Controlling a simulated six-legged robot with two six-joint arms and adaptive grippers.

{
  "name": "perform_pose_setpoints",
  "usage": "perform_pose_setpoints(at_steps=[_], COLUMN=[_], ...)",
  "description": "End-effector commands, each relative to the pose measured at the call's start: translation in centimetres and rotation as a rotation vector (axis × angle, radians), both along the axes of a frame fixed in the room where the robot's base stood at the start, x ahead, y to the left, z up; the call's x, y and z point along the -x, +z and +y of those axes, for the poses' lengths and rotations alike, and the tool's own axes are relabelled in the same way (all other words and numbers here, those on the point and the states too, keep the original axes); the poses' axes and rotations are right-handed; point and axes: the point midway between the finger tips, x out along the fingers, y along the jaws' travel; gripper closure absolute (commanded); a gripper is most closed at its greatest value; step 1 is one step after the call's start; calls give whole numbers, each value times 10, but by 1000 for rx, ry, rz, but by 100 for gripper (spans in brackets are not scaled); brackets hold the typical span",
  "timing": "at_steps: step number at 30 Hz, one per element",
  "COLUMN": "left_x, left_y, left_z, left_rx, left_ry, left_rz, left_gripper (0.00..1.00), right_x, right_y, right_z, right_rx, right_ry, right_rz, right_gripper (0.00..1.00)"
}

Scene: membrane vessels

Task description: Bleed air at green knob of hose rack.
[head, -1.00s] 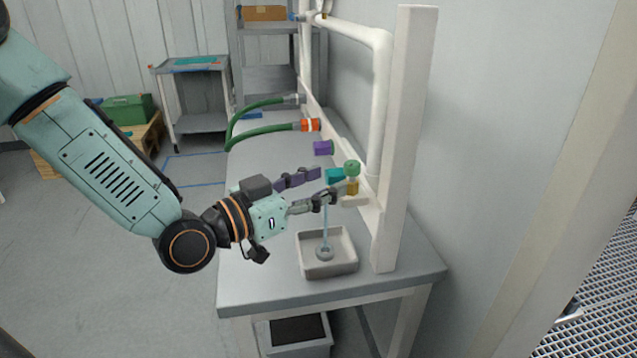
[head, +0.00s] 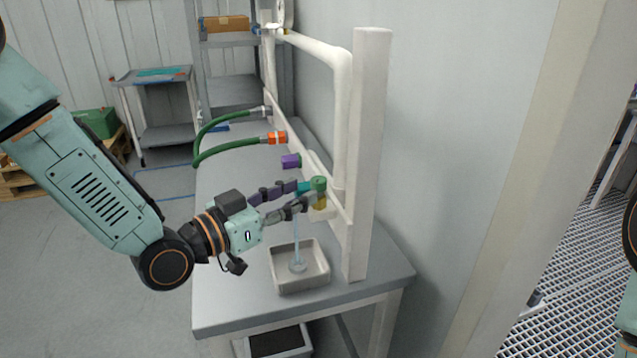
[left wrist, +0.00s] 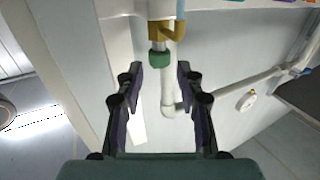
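The green knob (head: 318,184) sits on top of a brass fitting (head: 320,202) at the near end of the hose rack (head: 371,150). My left gripper (head: 303,195) is beside the knob, fingers pointing at it. The left wrist view shows its two fingers (left wrist: 158,78) spread apart, with the green knob (left wrist: 159,58) just beyond the fingertips, roughly centred and not gripped. A thin pale-blue stream (head: 297,238) falls below the fitting into a grey tray (head: 324,272). My right gripper is not in view.
A teal part (head: 304,187) and a purple part (head: 291,161) sit along the rack near the knob. Green hoses (head: 225,152) arch farther back, one with an orange coupling (head: 277,138). The bench (head: 225,290) is clear left of the tray. The wall is close on the right.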

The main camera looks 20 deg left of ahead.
Motion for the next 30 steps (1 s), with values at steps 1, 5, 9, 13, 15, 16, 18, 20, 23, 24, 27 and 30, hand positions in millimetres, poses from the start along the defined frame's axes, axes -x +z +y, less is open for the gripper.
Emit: perform_pose_setpoints(at_steps=[1, 5, 9, 13, 15, 16, 18, 20, 23, 24, 27, 30], left_x=[-3, -13, -24, -34, -40, -42, -46, -48, -51, -51, -51, -51], left_y=[-2, -2, -1, -1, -1, -1, -1, 0, 0, 0, 0, 0], left_z=[-3, -9, -16, -22, -25, -26, -28, -30, -32, -32, -32, -32], left_rx=[-5, -4, -6, -4, -4, -3, -3, -1, 0, 0, 1, 1], left_ry=[-3, -3, -4, -3, -2, -2, -1, -1, -1, -1, -1, 0], left_rz=[-1, 0, -2, -3, -3, -2, -2, -2, -1, -2, -2, -2], left_gripper=[63, 63, 63, 63, 63, 63, 63, 63, 63, 63, 63, 63], right_x=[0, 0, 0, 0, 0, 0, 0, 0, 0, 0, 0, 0], right_y=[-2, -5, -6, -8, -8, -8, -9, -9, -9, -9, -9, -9], right_z=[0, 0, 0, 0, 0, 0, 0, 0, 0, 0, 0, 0], right_rx=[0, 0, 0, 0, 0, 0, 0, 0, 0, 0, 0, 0], right_ry=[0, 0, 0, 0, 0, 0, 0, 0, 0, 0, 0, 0], right_rz=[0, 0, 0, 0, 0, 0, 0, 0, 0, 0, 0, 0], right_gripper=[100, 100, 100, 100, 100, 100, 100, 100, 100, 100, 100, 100])
